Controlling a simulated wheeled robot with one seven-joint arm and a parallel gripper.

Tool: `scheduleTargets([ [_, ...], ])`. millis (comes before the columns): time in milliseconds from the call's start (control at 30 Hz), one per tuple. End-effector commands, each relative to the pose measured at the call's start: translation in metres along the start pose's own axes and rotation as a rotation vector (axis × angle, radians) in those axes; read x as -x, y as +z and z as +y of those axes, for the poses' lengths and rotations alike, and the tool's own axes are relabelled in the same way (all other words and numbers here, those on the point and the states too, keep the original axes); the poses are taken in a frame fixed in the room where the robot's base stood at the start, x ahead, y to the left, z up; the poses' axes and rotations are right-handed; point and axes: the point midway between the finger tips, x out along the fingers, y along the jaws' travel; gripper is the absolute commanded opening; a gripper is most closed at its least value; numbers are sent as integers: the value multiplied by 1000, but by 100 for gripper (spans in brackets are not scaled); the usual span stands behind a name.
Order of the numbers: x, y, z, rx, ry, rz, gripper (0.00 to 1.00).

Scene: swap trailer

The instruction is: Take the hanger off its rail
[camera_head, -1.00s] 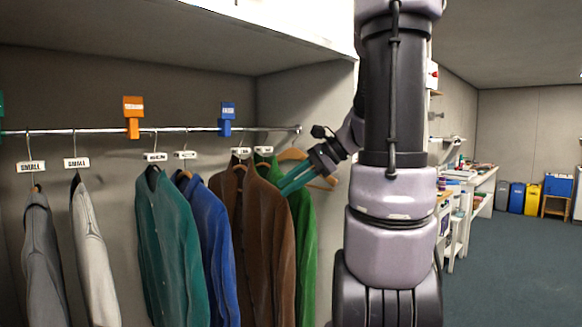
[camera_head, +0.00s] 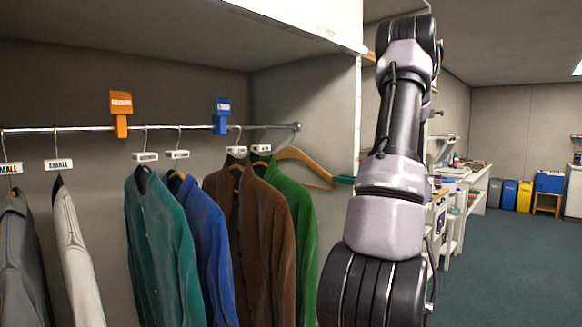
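A bare wooden hanger (camera_head: 312,165) is at the right end of the metal rail (camera_head: 75,129), just right of the green jacket. Its hook is not clear, so I cannot tell whether it still rests on the rail. My gripper (camera_head: 344,180) is mostly hidden behind my own arm. Only a teal fingertip shows, at the hanger's right end. It looks to touch or overlap the hanger there, but I cannot see whether the fingers are closed on it.
Several jackets hang left of the hanger: green (camera_head: 293,205), brown (camera_head: 262,250), blue (camera_head: 206,235), teal (camera_head: 160,235), pale (camera_head: 82,260) and grey (camera_head: 22,265). An orange tag (camera_head: 121,103) and a blue tag (camera_head: 221,107) stand on the rail. Open floor (camera_head: 500,265) lies right.

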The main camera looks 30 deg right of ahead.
Motion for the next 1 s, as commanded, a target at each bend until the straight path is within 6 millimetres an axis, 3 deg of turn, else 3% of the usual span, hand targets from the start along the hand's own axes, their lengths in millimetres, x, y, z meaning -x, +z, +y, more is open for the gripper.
scheduleTargets([
  [400, -50, 4, -2, 2, 3, 0, 32],
  [700, -55, 4, -2, 1, 2, 1, 32],
  [733, -55, 4, -2, 1, 2, 1, 25],
  [800, -55, 4, -2, 1, 2, 1, 0],
  [1000, -55, 4, -3, 1, 1, 1, 0],
])
